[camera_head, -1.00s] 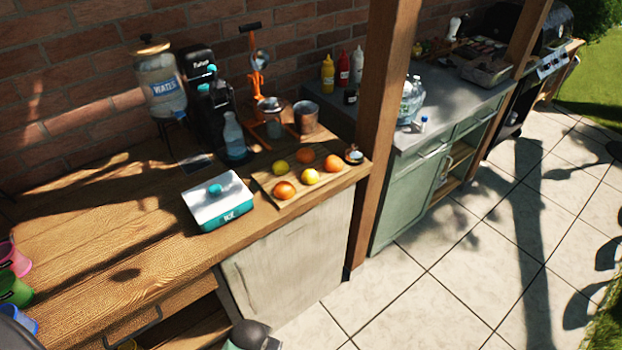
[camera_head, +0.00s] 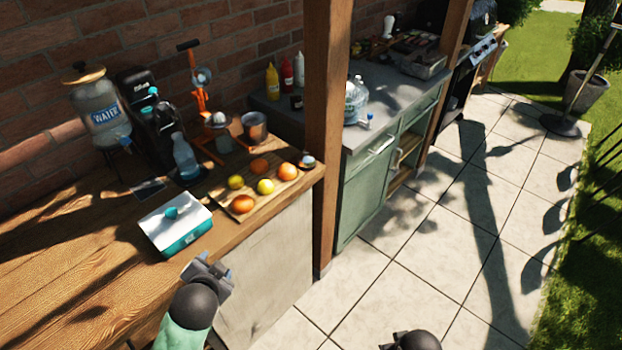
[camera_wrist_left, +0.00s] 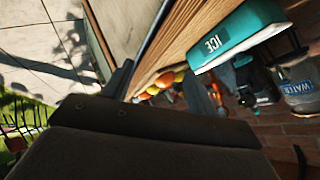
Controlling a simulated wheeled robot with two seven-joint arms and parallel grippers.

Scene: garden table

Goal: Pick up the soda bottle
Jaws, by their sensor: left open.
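The soda bottle (camera_head: 185,156), clear and pale blue, stands upright on the wooden counter (camera_head: 70,222), in front of a black soda machine (camera_head: 148,112). My left gripper (camera_head: 208,268) is open and empty at the counter's front edge, below and in front of the bottle and apart from it. Its spread fingers also show in the left wrist view (camera_wrist_left: 160,92), where I cannot clearly pick out the bottle. My right gripper (camera_head: 410,340) is only partly in view at the bottom edge, and its fingers are not clear.
A teal and white ice box (camera_head: 176,226) stands between my left gripper and the bottle. A board of fruit (camera_head: 222,198), an orange juicer (camera_head: 200,95) and a metal cup (camera_head: 254,126) stand right of the bottle. A water dispenser (camera_head: 103,112) is at left. A wooden post (camera_head: 328,150) rises at right.

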